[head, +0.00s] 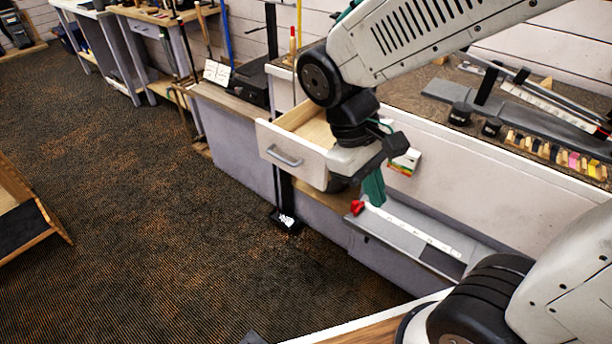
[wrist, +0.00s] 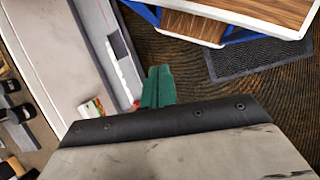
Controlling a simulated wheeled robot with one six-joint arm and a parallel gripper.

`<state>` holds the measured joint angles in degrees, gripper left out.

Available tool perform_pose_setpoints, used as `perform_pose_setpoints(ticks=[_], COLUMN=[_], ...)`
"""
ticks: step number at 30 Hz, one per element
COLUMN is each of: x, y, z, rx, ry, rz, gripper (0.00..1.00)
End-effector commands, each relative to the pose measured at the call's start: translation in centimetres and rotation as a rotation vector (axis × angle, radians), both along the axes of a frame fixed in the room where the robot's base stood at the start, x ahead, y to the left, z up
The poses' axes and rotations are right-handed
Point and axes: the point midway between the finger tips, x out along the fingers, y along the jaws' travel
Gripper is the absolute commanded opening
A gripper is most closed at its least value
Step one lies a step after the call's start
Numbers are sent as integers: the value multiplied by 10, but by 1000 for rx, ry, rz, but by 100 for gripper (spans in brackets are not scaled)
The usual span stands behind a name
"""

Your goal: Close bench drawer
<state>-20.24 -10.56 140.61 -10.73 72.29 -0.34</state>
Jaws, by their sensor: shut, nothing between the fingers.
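The bench drawer (head: 291,158) stands pulled out from the front of the bench (head: 468,177). Its front is pale with a grey bar handle (head: 284,156), and its wooden inside shows from above. My gripper (head: 374,188) has green fingers, is shut and empty, and points down just right of the drawer. My wrist hides the drawer's right rear part. In the wrist view the green fingertips (wrist: 158,86) are together over the floor beside the bench shelf; the drawer is not seen there.
A grey shelf (head: 425,237) with a red-ended tool (head: 357,207) lies below the gripper. A black stand (head: 285,220) is on the floor under the drawer. The bench top holds a rack (head: 540,115) and colored pieces. Carpet (head: 150,220) to the left is clear.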

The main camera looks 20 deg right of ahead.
Motion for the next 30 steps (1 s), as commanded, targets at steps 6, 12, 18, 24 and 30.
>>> perform_pose_setpoints(ticks=[6, 12, 18, 24, 30], x=[31, 61, 92, 123, 159], y=[19, 39, 66, 101, 133], z=[-44, -88, -139, -195, -230], rx=[-217, -432, -668, -917, -1122], ry=[179, 310, 415, 483, 481], rz=[272, 540, 827, 1125, 1345], gripper=[0, 0, 0, 0, 0])
